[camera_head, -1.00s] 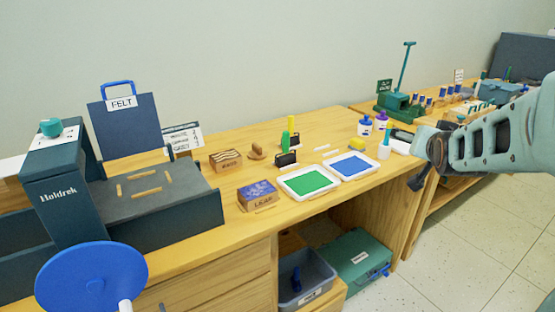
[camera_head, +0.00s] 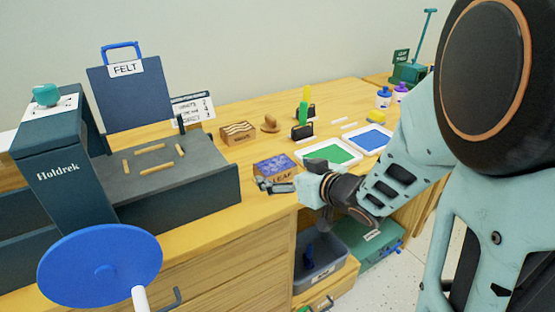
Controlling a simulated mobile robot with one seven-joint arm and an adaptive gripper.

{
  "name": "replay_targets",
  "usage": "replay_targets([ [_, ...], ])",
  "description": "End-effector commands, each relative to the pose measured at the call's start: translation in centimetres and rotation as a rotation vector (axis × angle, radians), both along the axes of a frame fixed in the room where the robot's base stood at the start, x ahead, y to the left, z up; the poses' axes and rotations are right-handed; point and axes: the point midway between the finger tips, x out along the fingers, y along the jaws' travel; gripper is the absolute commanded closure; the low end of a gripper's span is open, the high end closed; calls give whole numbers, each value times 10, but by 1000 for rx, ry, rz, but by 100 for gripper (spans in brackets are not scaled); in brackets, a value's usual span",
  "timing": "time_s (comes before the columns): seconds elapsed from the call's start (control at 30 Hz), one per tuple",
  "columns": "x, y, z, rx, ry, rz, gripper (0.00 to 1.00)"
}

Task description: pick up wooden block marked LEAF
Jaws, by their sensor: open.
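The wooden block marked LEAF (camera_head: 274,166) sits on the wooden table, with a blue-purple top and LEAF lettered on its front side. My gripper (camera_head: 262,185) is at the front of the block, low over the table's front edge, pointing left. It covers the lower front part of the block. Its fingers look small and partly overlapped, and it holds nothing that I can see. I cannot tell whether it touches the block.
A second wooden block (camera_head: 238,133) with a wavy pattern stands behind. A green pad tray (camera_head: 302,152) and a blue pad tray (camera_head: 387,142) lie to the right. The dark press (camera_head: 215,188) stands left, with a blue wheel (camera_head: 100,265) in front. Bins sit below the table.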

Motion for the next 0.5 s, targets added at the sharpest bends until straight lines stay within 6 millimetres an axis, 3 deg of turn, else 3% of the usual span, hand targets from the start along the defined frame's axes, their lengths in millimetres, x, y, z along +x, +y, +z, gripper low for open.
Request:
replay_targets([
  [0.5,46,24,-24,-1,-1,-1,7],
])
